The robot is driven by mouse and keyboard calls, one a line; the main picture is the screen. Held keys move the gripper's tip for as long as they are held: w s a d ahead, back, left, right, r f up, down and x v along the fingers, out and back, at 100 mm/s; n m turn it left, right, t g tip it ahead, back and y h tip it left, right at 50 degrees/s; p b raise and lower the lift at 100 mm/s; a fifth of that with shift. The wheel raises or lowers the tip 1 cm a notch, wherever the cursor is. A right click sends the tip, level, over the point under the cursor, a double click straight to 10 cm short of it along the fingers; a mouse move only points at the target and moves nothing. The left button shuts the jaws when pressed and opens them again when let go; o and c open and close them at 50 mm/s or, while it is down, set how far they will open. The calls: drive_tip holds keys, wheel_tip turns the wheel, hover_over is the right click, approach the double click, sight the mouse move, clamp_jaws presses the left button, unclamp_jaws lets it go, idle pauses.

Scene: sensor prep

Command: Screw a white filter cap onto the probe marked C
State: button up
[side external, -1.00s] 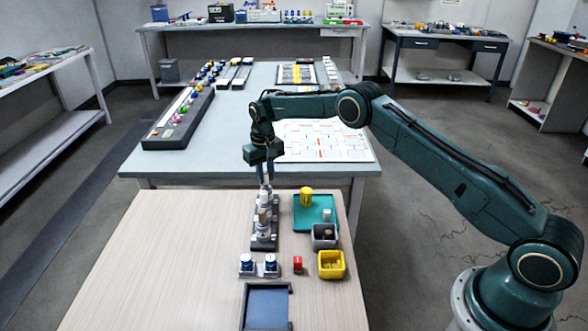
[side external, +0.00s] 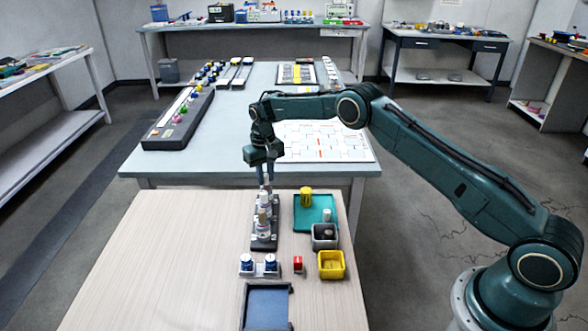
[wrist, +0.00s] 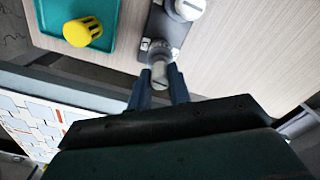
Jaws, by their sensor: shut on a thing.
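My gripper (side external: 266,180) points down at the far end of a dark rack (side external: 256,243) of white probes. In the wrist view its two fingers (wrist: 158,88) are closed around a small pale cap (wrist: 160,74) with a slotted top, at the rack's end. Whether the cap is seated on the far probe beneath cannot be told. A nearer white probe (wrist: 188,8) also has a slotted white top. Other probes (side external: 264,228) stand upright in the rack. A small white piece (side external: 327,215) is at the teal tray's near right. The letters on the probes are unreadable.
A teal tray (side external: 299,222) holds a yellow cylinder (side external: 306,196). The table's left is clear.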

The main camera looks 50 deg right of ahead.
idle(0.4)
drive_tip(key=o, duration=1.1)
drive_tip(key=shift+r, duration=0.65)
drive_tip(key=shift+r, duration=2.9)
